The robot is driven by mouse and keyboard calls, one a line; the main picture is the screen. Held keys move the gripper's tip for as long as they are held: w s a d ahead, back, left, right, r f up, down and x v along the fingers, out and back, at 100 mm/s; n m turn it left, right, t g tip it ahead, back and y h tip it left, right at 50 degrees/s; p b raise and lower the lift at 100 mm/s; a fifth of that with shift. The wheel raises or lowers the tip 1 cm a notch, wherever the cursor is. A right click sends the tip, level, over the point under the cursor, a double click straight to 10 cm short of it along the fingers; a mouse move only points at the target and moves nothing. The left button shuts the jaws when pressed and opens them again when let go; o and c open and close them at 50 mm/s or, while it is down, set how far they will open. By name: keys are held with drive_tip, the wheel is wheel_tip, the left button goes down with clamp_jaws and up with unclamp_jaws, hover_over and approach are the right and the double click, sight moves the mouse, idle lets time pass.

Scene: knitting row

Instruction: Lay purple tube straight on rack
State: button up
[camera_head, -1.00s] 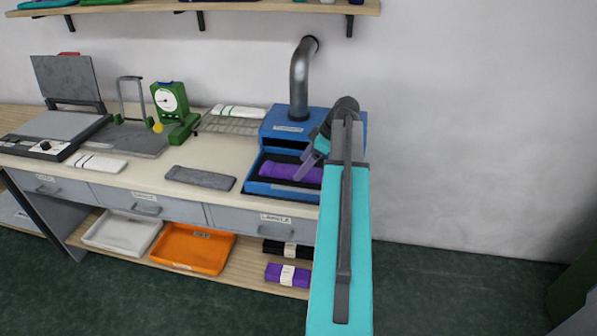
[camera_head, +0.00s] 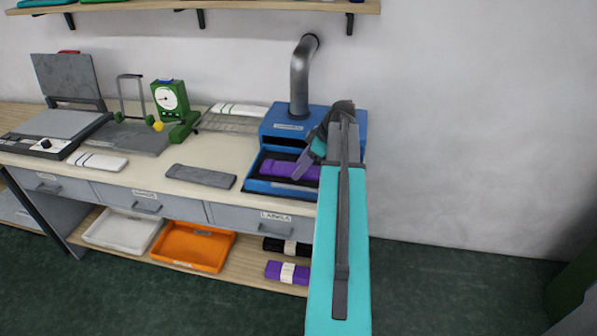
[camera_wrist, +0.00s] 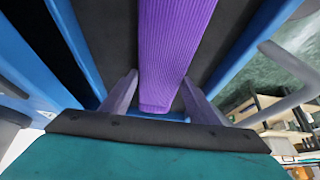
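The purple tube (camera_head: 278,169) is a ribbed knitted roll lying in the open dark tray of the blue machine (camera_head: 290,120). In the wrist view the purple tube (camera_wrist: 173,45) runs lengthwise between my two grey fingers. My gripper (camera_head: 303,168) is at the right end of the tube in the head view. My gripper (camera_wrist: 160,82) is open in the wrist view, with a gap at the left finger; the right finger is close to the tube, and contact cannot be told. The wire rack (camera_head: 222,127) stands left of the machine, with a white striped tube (camera_head: 241,109) at its back.
A grey mat (camera_head: 201,177) lies on the bench front. A green dial gauge (camera_head: 171,105) stands left of the rack, and a white striped tube (camera_head: 98,161) lies farther left. The machine's grey pipe (camera_head: 300,85) rises behind. Another purple bundle (camera_head: 284,271) sits on the lower shelf.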

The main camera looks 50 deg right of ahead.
drive_tip(key=c, duration=0.5)
drive_tip(key=shift+r, duration=0.2)
drive_tip(key=shift+r+b, duration=0.95)
drive_tip(key=shift+r, duration=3.9)
